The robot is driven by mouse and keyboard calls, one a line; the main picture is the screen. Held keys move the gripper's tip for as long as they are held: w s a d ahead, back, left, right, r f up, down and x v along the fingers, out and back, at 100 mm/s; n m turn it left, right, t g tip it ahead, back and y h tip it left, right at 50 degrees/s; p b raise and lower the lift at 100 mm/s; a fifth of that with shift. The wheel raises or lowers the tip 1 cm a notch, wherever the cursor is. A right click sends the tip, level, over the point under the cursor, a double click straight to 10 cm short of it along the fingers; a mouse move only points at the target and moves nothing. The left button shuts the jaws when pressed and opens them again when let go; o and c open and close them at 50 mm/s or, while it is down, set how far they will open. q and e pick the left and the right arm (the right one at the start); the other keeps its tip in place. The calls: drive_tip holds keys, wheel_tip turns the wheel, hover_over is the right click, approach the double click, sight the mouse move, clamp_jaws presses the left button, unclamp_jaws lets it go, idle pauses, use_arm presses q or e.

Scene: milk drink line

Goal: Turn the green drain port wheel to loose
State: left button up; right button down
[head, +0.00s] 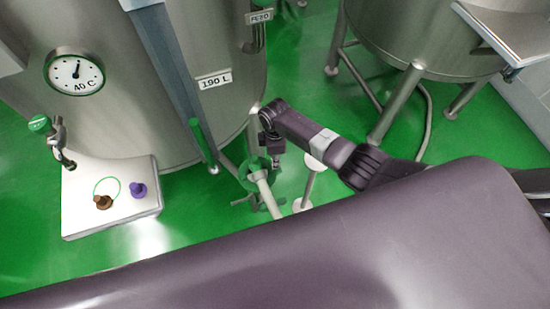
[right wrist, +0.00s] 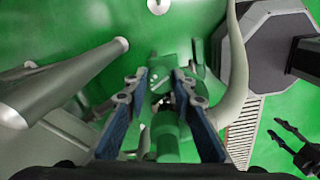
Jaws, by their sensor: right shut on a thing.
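The green drain port wheel (head: 244,174) is low beside the large steel tank, at the end of a pale pipe. My right gripper (head: 276,163) reaches down to it from the right, and its arm hides part of the wheel. In the right wrist view, the blue fingers of my right gripper (right wrist: 167,105) stand on both sides of a green part of the drain port (right wrist: 166,135) and are shut on it. The wheel's exact turn position cannot be read. A dark gripper, apparently my left gripper (right wrist: 284,133), shows at the right edge of the right wrist view with its fingers apart.
The steel tank (head: 215,105) bears a dial (head: 75,73) and a "190 L" label. A white box (head: 110,213) with brown and purple knobs stands at left. A second tank (head: 405,35) on legs stands at back right. A pale hose (right wrist: 238,60) passes near the gripper.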

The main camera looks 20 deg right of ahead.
drive_tip(key=shift+w, duration=0.1)
drive_tip(key=c, duration=1.6)
unclamp_jaws()
wheel_tip(320, 180, up, 12)
drive_tip(key=shift+r, duration=0.1)
